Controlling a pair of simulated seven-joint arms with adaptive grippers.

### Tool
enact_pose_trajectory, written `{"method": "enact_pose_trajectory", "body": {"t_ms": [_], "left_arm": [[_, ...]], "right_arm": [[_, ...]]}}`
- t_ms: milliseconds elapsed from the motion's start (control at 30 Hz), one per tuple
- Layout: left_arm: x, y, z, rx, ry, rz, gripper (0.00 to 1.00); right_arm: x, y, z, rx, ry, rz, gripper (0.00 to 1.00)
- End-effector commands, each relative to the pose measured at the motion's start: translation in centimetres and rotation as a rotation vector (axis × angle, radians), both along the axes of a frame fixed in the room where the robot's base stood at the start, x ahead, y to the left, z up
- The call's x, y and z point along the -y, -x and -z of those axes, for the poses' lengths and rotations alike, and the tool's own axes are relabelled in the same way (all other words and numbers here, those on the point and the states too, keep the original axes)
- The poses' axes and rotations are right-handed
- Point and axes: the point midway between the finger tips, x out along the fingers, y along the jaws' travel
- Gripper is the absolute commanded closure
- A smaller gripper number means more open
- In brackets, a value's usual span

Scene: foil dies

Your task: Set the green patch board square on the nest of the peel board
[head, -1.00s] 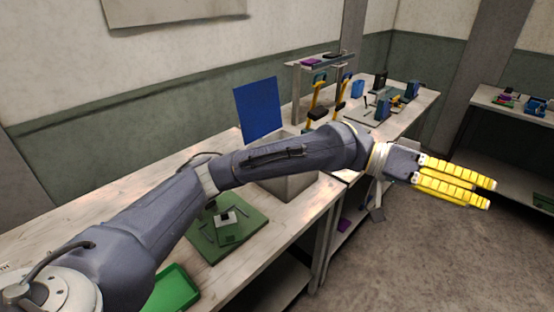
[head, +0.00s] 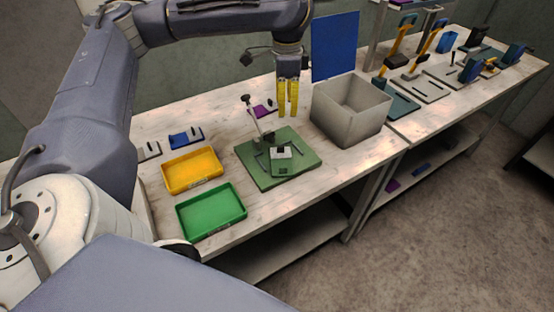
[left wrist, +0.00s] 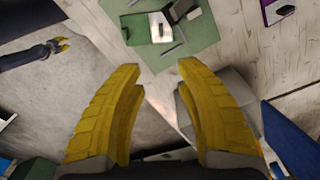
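The peel board (head: 305,147) is a large green board on the bench, with a post and grey fittings on it. A smaller green board, seemingly the green patch board (head: 283,171), lies on its front part with a pale grey piece at its back edge. The left wrist view shows the smaller board (left wrist: 135,32) on the large one (left wrist: 199,35); whether it sits square on the nest I cannot tell. My left gripper (head: 287,112) is open and empty, pointing down above the bench behind the peel board. My right gripper (left wrist: 61,45) shows small in the left wrist view.
A grey bin (head: 345,122) stands right of the peel board, with an upright blue panel (head: 335,48) behind. A yellow tray (head: 192,170) and a green tray (head: 211,211) lie left. A purple piece (head: 262,111) lies behind. Bench tools stand far right.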

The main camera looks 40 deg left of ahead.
Motion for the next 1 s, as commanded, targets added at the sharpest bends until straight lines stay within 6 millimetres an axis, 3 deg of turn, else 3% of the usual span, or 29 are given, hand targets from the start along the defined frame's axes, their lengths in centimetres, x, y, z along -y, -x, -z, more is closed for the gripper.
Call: {"method": "enact_pose_trajectory", "body": {"t_ms": [167,700,1000], "left_arm": [[-0.6,0.2,1.6,-0.008,-0.013,0.0,0.66],[-0.5,0.1,10.3,-0.006,-0.011,0.0,0.66],[-0.5,0.1,12.1,-0.003,-0.01,0.001,0.66]], "right_arm": [[0.0,0.0,0.0,-0.001,0.0,0.0,0.73],[0.0,0.1,0.0,-0.001,-0.001,0.0,0.73],[0.0,0.1,0.0,-0.001,-0.001,0.0,0.73]]}}
